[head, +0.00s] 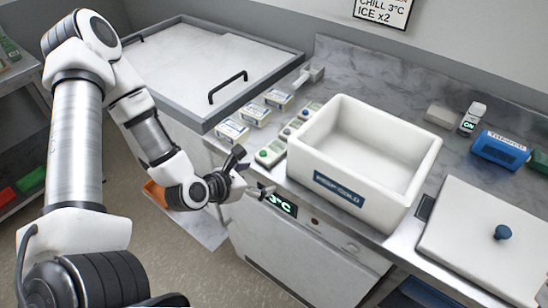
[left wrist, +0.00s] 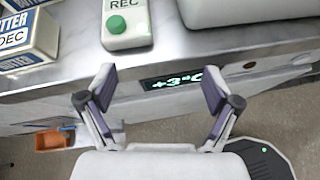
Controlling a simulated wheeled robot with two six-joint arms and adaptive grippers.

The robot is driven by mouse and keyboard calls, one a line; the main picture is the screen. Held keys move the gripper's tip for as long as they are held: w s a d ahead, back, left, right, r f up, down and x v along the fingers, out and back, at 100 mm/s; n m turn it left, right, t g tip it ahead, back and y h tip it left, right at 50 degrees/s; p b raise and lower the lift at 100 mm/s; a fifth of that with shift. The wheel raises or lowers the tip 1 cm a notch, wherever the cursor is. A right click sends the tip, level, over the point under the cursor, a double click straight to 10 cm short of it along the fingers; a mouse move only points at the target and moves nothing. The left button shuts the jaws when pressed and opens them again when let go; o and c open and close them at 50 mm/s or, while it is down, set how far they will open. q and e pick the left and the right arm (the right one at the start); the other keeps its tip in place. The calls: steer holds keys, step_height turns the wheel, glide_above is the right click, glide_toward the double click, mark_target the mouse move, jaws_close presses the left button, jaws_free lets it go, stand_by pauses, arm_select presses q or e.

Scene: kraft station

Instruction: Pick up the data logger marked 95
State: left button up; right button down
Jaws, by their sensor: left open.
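My left gripper (head: 258,188) is open and empty, in front of the counter edge and below the nearest logger. In the left wrist view its fingers (left wrist: 155,90) are spread before the counter front, with the logger beyond them. My right gripper is not in view.
A white cold box (head: 318,181) stands right of the loggers. Butter packs (head: 231,130) stand to their left. A white lid (head: 480,240) with a blue knob lies at the right. A handled grey-framed panel (head: 190,65) is behind.

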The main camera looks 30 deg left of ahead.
mark_target(265, 154)
arm_select(q)
steer(key=a+r, duration=0.1)
steer(key=w+a+r+n+t, duration=0.1)
steer(key=a+r+n, duration=0.1)
steer(key=shift+w+t+y+b, duration=0.3)
steer(key=shift+w+b, duration=0.05)
steer(key=shift+b, duration=0.05)
steer(key=b+x, duration=0.1)
steer(key=b, duration=0.2)
steer(key=b+x, duration=0.1)
steer(key=b, duration=0.2)
steer(key=shift+w+d+f+b, duration=0.15)
steer(key=shift+w+d+b, duration=0.1)
steer(key=shift+d+b, duration=0.05)
steer(key=shift+w+a+b, duration=0.1)
steer(key=shift+w+b, duration=0.05)
steer(key=shift+b, duration=0.2)
steer(key=x, duration=0.5)
steer(key=shift+w+a+r, duration=0.1)
steer(key=shift+r, duration=0.15)
steer(key=shift+r, duration=0.1)
steer(key=c, duration=1.3)
